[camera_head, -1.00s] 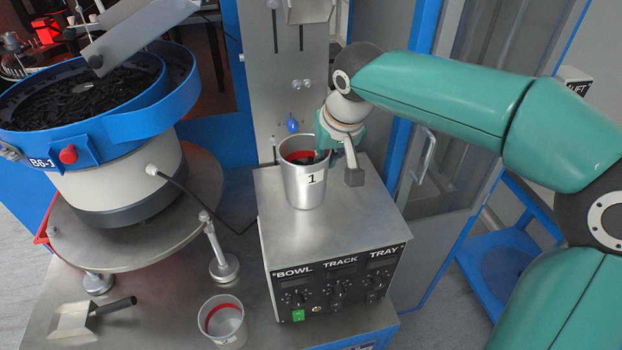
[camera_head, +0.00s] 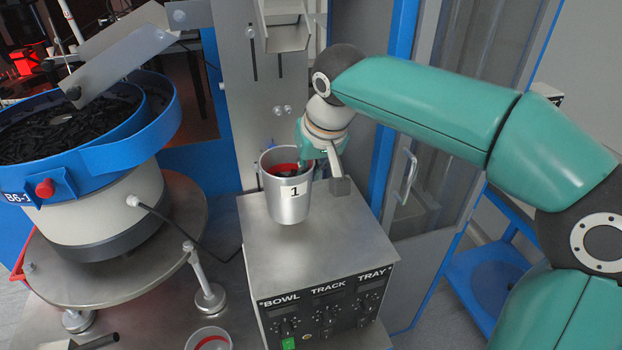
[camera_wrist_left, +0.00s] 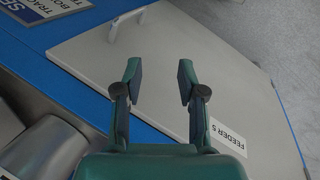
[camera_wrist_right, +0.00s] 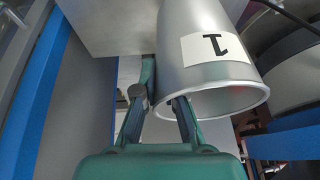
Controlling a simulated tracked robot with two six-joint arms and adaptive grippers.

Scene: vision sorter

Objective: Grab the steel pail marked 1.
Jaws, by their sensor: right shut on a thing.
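The steel pail marked 1 (camera_head: 288,205) is upright at the control box, with red and dark contents showing inside. It appears slightly raised off the box top; a clear gap is hard to see. My right gripper (camera_head: 305,165) is shut on the right side of its rim. In the right wrist view the pail (camera_wrist_right: 200,50) shows its label upside down, with the fingers (camera_wrist_right: 160,100) at the rim. My left gripper (camera_wrist_left: 158,80) is open and empty in the left wrist view, over a grey panel labelled FEEDER 5; it is outside the head view.
The control box (camera_head: 330,232) has free top surface in front of the pail. A blue bowl feeder (camera_head: 150,145) stands at left. A second metal pail (camera_head: 210,341) is cut off at the bottom edge. A metal chute (camera_head: 283,30) hangs behind the pail.

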